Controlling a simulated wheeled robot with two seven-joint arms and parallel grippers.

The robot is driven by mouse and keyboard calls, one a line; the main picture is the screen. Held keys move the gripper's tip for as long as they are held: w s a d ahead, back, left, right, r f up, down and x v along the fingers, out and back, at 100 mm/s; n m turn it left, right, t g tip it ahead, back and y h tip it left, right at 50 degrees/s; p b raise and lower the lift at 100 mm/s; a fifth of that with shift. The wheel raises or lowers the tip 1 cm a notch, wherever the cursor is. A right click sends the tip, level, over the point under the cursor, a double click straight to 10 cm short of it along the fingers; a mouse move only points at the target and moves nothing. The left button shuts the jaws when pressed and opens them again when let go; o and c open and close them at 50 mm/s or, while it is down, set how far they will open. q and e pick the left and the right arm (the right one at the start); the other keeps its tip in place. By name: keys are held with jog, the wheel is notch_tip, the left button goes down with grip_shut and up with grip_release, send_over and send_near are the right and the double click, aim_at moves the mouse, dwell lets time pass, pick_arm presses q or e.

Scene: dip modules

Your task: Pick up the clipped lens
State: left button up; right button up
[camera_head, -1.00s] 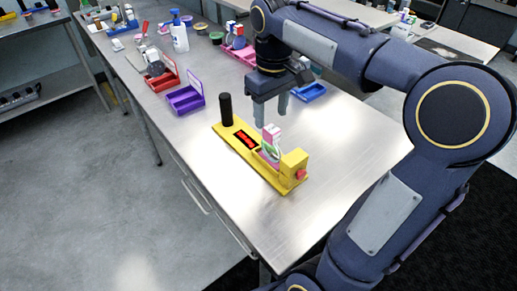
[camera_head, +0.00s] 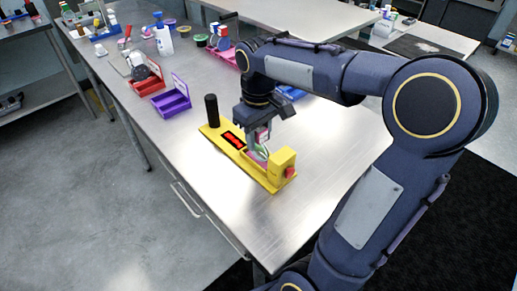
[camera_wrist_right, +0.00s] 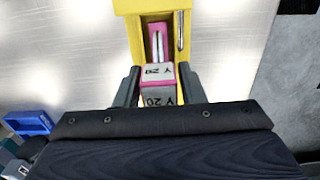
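The clipped lens (camera_head: 261,136), with a pink and pale grey clip, stands in the slot of a yellow device (camera_head: 279,163). In the right wrist view the clip (camera_wrist_right: 158,86) shows "Y 20" markings. My right gripper (camera_head: 258,141) has come down over the clip from above. In the right wrist view its two fingers (camera_wrist_right: 159,72) stand on either side of the clip, with a narrow gap showing near the tips, so it looks open. The lens is partly hidden by the gripper and the device. My left gripper is not in view.
The yellow device has a black post (camera_head: 211,109), a red display (camera_head: 233,140) and a red knob (camera_head: 290,172). A purple tray (camera_head: 172,104) and a red tray (camera_head: 146,84) lie farther back. A blue tray (camera_head: 292,92) is behind my right arm. The table's near right is clear.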

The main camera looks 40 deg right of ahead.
grip_shut()
jog(key=shift+r, duration=0.1)
